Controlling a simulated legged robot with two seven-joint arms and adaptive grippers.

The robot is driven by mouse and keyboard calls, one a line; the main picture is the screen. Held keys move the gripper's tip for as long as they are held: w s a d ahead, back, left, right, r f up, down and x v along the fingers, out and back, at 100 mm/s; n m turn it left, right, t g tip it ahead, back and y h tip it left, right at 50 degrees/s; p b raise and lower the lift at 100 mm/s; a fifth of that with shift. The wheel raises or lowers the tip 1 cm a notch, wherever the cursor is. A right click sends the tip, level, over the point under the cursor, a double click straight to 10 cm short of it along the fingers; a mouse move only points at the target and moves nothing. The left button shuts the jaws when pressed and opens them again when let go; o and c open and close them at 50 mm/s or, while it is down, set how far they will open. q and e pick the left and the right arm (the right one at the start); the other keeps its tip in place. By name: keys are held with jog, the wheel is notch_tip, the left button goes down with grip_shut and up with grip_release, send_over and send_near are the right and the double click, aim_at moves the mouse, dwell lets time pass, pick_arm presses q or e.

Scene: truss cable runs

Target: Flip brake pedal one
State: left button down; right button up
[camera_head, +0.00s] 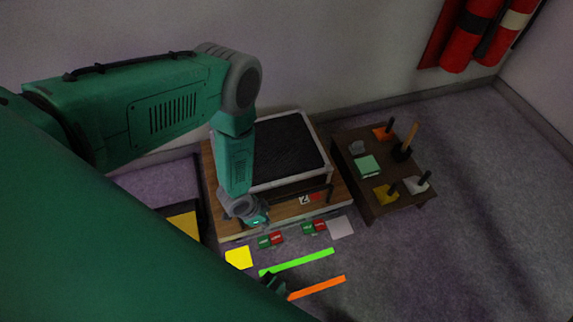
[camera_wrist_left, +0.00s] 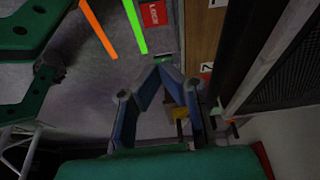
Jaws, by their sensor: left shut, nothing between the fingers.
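My left gripper (camera_head: 250,215) reaches down in front of a wooden platform (camera_head: 283,210). In the left wrist view its blue-grey fingers (camera_wrist_left: 160,66) come together at the tips, shut with nothing between them. A small yellow piece (camera_wrist_left: 181,113) shows behind the right finger in the left wrist view. I cannot make out brake pedal one clearly; my gripper and arm cover that part of the platform.
A black mesh-topped box (camera_head: 288,150) stands on the platform. A low brown table (camera_head: 377,205) with several small blocks is to the right. Green and red labels (camera_head: 270,240), a green strip (camera_head: 297,262) and an orange strip (camera_head: 317,287) mark the floor in front. Floor at right is clear.

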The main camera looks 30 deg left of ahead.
aim_at(280, 234)
pick_arm(q)
jog(key=shift+w+d+f, duration=0.15)
jog(key=shift+w+f, duration=0.1)
jog(key=shift+f, duration=0.25)
pick_arm(e)
jog(key=shift+s+d+f, duration=0.1)
jog(key=shift+s+d, duration=0.1)
jog(key=shift+s, duration=0.1)
pick_arm(q)
jog(key=shift+f, duration=0.1)
pick_arm(e)
jog(key=shift+a, duration=0.1)
